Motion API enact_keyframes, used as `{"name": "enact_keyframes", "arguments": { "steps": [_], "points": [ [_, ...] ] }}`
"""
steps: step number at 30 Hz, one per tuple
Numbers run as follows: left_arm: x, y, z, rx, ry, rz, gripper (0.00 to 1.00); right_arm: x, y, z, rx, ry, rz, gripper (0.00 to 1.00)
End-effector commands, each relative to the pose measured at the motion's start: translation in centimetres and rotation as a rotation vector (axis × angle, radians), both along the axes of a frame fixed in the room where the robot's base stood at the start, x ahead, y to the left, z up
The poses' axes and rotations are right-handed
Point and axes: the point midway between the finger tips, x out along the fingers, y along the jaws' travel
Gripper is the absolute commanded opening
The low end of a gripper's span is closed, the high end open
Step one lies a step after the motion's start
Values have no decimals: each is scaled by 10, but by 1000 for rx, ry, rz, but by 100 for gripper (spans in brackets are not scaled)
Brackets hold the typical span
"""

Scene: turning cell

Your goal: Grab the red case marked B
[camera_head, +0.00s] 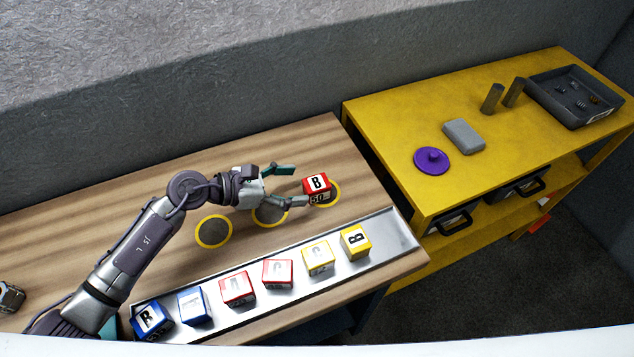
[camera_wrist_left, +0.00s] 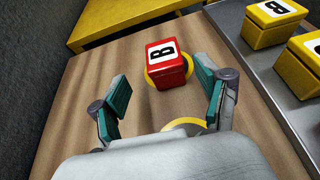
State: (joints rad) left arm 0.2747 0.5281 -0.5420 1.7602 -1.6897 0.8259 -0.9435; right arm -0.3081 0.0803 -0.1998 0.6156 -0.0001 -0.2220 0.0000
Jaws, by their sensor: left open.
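The red case marked B (camera_head: 317,185) stands on the wooden table, on the rightmost yellow-ringed disc (camera_head: 334,193). It carries a white label with a black B on top. In the left wrist view the red case (camera_wrist_left: 167,68) is ahead of and between the two fingers, apart from the palm. My left gripper (camera_head: 290,185) is open and empty, its fingers pointing toward the case. In the left wrist view the left gripper (camera_wrist_left: 163,98) has its teal pads spread wide. One fingertip appears close to the case; contact cannot be told. My right gripper is not in view.
A metal tray (camera_head: 390,238) along the table's front holds blue, red and yellow cases (camera_head: 355,242). Two more ringed discs (camera_head: 213,231) lie left of the red case. A yellow bench (camera_head: 390,130) at right carries a purple lid (camera_head: 432,160), grey block, cylinders and dark tray (camera_head: 560,105).

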Motion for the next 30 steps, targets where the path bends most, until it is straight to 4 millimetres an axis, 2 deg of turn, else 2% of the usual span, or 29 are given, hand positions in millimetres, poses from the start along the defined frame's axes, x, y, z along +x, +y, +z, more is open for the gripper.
{"name": "enact_keyframes", "arguments": {
  "steps": [5,9,12,22,23,30],
  "points": [
    [3,-13,0,-3,2,-1,75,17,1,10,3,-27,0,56],
    [6,-35,-2,-4,2,-1,75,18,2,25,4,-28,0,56],
    [11,-46,-10,-3,1,0,75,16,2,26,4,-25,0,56],
    [14,-53,-16,0,-1,0,75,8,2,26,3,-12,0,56],
    [14,-53,-16,0,-1,0,72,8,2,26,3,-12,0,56],
    [13,-53,-16,0,-1,0,32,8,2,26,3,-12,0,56]
  ]
}}
